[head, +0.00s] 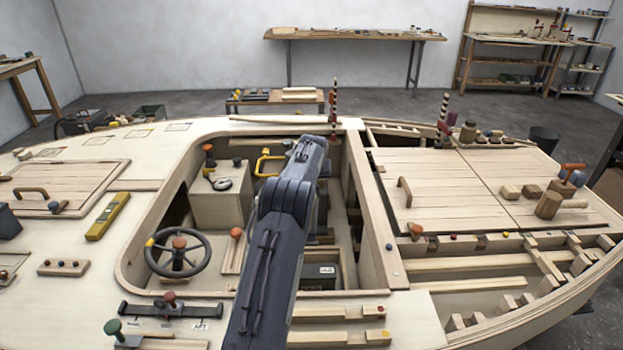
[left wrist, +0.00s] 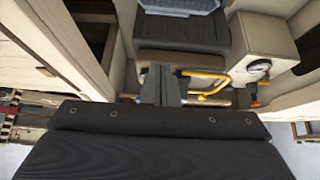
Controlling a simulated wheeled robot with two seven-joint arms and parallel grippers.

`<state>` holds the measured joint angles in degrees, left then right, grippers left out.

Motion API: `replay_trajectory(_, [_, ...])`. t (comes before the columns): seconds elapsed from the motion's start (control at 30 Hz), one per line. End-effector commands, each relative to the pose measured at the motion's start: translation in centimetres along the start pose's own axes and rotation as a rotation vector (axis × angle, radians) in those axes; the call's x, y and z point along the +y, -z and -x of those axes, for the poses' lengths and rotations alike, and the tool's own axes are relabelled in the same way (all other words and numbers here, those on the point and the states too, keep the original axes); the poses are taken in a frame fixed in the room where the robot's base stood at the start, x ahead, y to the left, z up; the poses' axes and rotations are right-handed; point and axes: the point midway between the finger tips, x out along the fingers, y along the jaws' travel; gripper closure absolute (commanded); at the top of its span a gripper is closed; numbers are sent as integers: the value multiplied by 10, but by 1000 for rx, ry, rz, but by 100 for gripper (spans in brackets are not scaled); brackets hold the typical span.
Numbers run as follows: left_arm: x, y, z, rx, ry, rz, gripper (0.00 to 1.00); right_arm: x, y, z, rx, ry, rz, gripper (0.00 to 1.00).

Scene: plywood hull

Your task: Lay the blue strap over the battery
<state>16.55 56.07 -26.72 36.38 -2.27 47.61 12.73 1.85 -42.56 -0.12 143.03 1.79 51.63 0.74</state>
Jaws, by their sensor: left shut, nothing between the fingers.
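A dark box with a white label (head: 320,272) sits low at the near right of the cockpit, partly behind my left arm. I cannot tell for sure that it is the battery. My left gripper (left wrist: 161,84) is shut and empty in the left wrist view, beside a yellow handle (left wrist: 205,86). In the head view my left arm reaches into the cockpit and hides this gripper. A dark padded block (left wrist: 185,45) lies above the fingers in the left wrist view. My right gripper is not in view.
The cockpit rim (head: 135,255) surrounds the opening. Inside are a steering wheel (head: 178,254), a pale console (head: 218,206) and the yellow handle (head: 263,162). A hatch lid (head: 440,187) lies to the right. A striped post (head: 334,108) stands at the far rim.

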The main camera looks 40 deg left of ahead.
Motion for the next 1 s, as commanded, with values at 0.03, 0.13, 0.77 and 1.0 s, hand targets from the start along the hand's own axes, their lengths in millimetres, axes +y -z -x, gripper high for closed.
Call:
replay_trajectory(0.03, [-1,0,-12,-3,2,-1,100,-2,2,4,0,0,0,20])
replay_trajectory(0.13, [-1,0,-30,-2,2,-1,100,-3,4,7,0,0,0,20])
replay_trajectory(0.77, [0,-10,-56,0,0,-1,100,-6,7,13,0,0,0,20])
replay_trajectory(1.0, [1,-26,-50,-2,-1,0,100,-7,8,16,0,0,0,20])
